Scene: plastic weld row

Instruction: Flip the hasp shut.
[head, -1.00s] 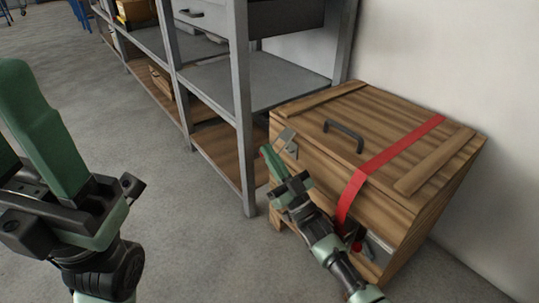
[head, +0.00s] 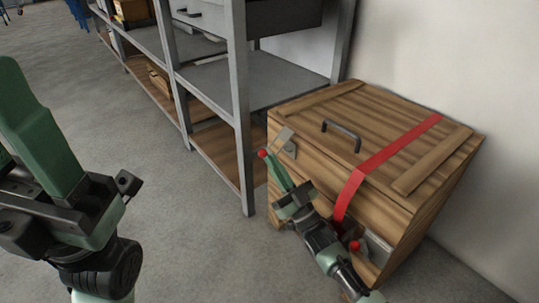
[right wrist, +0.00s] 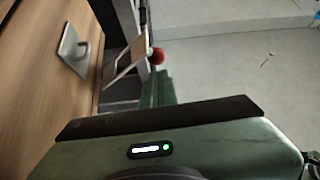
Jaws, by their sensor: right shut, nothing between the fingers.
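The hasp (head: 284,136) is a pale metal flap with a red ball knob (head: 263,153) at its end, at the crate's near left corner. It stands out from the crate, away from the grey metal bracket (head: 290,150). My right gripper (head: 271,164) is shut and empty, its tip just below the knob. In the right wrist view the knob (right wrist: 158,56) shows just beyond the green fingers (right wrist: 163,88), with the flap (right wrist: 127,63) angled off the wood; whether they touch is unclear. My left gripper (head: 40,130) is at the left edge, partly cut off.
The wooden crate (head: 440,165) has a dark handle (head: 342,136) and a red strap (head: 385,155) over its lid. Another red ball (head: 355,246) and a pale plate (head: 378,246) show low on its front. A grey metal shelf (head: 238,110) stands close left; the wall is behind.

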